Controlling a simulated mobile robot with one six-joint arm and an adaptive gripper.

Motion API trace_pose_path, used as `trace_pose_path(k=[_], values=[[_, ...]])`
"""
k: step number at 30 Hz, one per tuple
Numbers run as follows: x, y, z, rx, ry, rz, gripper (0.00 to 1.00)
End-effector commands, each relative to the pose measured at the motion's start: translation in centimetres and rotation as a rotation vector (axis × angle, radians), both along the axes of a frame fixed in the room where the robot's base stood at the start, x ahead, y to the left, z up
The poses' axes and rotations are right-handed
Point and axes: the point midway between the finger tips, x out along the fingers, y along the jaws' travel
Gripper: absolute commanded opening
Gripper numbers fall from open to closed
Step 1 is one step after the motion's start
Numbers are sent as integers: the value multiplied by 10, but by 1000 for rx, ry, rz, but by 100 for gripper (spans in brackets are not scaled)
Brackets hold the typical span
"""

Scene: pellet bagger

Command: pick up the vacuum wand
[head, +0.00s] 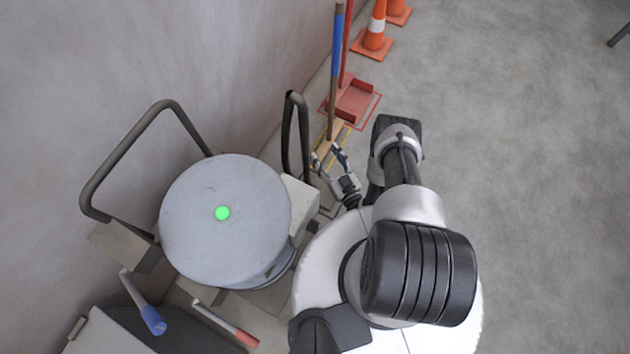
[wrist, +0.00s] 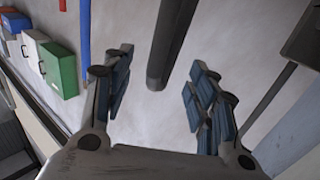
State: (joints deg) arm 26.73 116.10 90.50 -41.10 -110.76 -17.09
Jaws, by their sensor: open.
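The vacuum wand, a dark tube with a bent top (head: 288,130), stands upright near the wall, right of the round grey vacuum drum (head: 225,215) with a green light. In the wrist view the dark tube (wrist: 172,40) comes down from the top edge and ends between my finger tips in the picture. My gripper (head: 326,158) is open and empty, just right of the wand in the head view. In the wrist view its fingers (wrist: 162,72) are spread wide. No contact shows; the depth between fingers and tube is hard to judge.
A blue-handled broom (head: 337,75) stands close behind my gripper, with a red dustpan (head: 355,102) and orange cones (head: 374,40) beyond. A bent tube handle (head: 125,150) rises left of the drum. Blue (head: 152,320) and red (head: 245,338) grips lie in front. Floor at right is free.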

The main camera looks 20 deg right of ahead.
Motion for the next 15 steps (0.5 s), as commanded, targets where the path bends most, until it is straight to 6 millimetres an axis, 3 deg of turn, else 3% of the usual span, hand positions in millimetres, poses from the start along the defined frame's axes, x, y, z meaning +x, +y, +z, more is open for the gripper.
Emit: trace_pose_path(k=[9,15], values=[[70,16,-2,-3,-4,6,53],[98,21,-1,-1,-1,3,53]])
